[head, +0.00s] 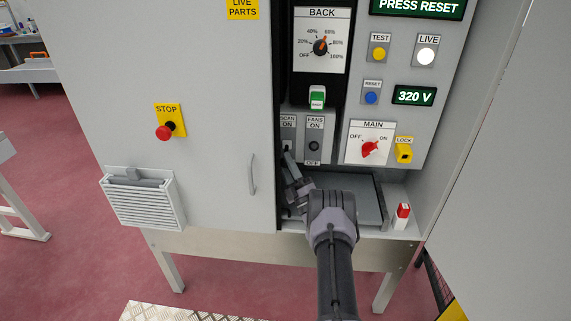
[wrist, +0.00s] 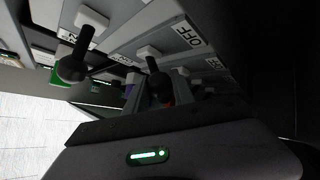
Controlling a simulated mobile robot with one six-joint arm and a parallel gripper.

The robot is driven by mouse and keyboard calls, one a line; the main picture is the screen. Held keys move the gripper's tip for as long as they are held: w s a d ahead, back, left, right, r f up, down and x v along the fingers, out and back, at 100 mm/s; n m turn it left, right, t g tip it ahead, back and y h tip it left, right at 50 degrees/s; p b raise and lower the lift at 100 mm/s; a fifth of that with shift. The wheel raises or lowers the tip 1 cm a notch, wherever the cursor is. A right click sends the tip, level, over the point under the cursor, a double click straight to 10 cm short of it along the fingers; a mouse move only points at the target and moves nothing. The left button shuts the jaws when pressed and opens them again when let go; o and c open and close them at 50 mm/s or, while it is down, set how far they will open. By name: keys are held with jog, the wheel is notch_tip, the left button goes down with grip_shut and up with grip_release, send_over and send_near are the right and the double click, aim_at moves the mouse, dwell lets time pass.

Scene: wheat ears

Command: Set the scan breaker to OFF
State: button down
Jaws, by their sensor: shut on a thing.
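The scan breaker (head: 288,132) is a grey plate labelled SCAN ON, left of the fans breaker (head: 314,146) low on the panel in the head view. My gripper (head: 287,153) reaches up to its lower part and is shut there. It covers the scan lever and the lower label, so the lever's position cannot be read from the head view. In the wrist view, black levers and OFF labels show close up, tilted, above the gripper body with its green light. Which lever is the scan one is hard to tell there.
The main switch (head: 370,150) and yellow lock (head: 404,150) sit to the right. A green switch (head: 317,97) is above. A grey tray-like shelf (head: 365,201) lies under the panel, with a red-and-white object (head: 402,216) at its right. The cabinet door handle (head: 252,174) is left.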

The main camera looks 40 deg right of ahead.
jog(key=shift+r, duration=0.1)
jog(key=c, duration=1.1)
grip_release()
jog(key=shift+o, duration=0.2)
jog(key=p+v, duration=0.8)
jog(key=v, duration=0.9)
jog(key=shift+s, duration=0.2)
